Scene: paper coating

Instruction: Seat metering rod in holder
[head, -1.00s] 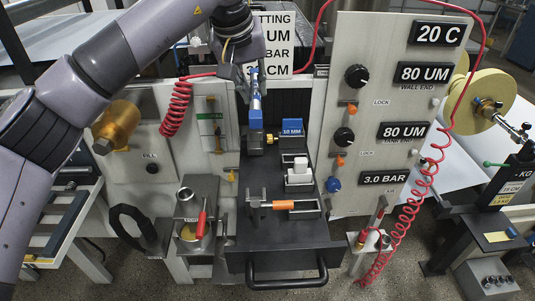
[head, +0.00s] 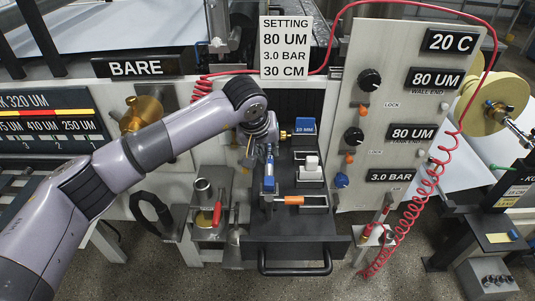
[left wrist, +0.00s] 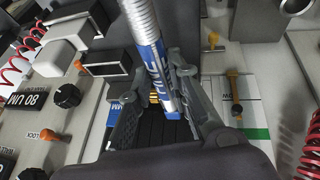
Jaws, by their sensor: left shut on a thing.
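The metering rod, silver with a blue band (head: 269,176), hangs roughly upright over the black drawer (head: 290,230) in the head view. My left gripper (head: 266,152) is shut on it. In the left wrist view the rod (left wrist: 150,45) runs between the two fingers, its ridged silver part and blue band (left wrist: 159,78) showing; the lettering is not clear. A second blue part (head: 305,126) with a brass end lies at the drawer's back and is apart from the held rod. I cannot tell which part is the holder. My right gripper is out of view.
A white block (head: 311,166) and an orange-handled clamp (head: 290,200) sit on the drawer, close to the rod. A metal cup stand with a red handle (head: 216,212) is to the left. The knob panel (head: 395,110) and red coiled hose (head: 405,220) are to the right.

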